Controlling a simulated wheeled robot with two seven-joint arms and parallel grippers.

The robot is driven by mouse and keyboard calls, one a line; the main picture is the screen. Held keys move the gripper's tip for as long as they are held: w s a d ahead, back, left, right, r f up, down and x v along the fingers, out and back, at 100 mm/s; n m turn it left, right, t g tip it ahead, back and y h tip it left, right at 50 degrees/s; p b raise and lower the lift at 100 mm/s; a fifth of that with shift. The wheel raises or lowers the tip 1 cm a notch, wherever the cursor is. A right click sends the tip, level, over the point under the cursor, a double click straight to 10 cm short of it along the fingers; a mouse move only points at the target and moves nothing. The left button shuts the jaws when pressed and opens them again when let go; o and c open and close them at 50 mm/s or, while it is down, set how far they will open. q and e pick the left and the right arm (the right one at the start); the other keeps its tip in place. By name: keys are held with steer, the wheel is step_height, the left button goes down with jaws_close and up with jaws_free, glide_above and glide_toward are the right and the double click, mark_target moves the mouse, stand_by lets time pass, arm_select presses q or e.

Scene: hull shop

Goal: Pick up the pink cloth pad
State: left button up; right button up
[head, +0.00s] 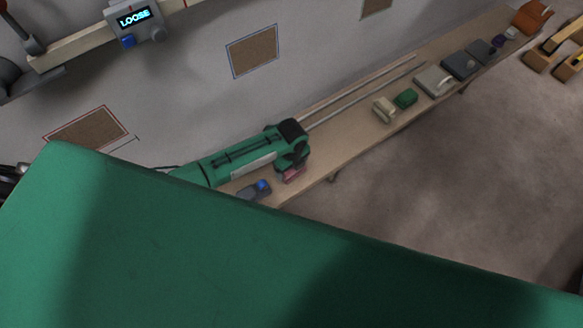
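The pink cloth pad (293,174) is on the long wooden shelf, small and partly covered from above by my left gripper. My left gripper (294,162) is at the end of the green arm that comes in from the left. Its dark end is right over the pad. The fingertips are small and partly hidden, so I cannot tell whether they are open or touch the pad. My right gripper is not in view.
A grey device with a blue knob (254,190) lies left of the pad. Long rods (362,91), a cream block (383,109), a green block (405,98) and grey boxes (460,67) are farther along the shelf (345,146). A large green surface hides the foreground.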

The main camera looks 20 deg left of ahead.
arm_select(q)
steer(key=c, duration=0.3)
steer(key=shift+r, duration=0.15)
step_height(320, 180, up, 20)
steer(key=shift+f, duration=0.1)
stand_by(0.3)
steer(key=shift+o, duration=0.4)
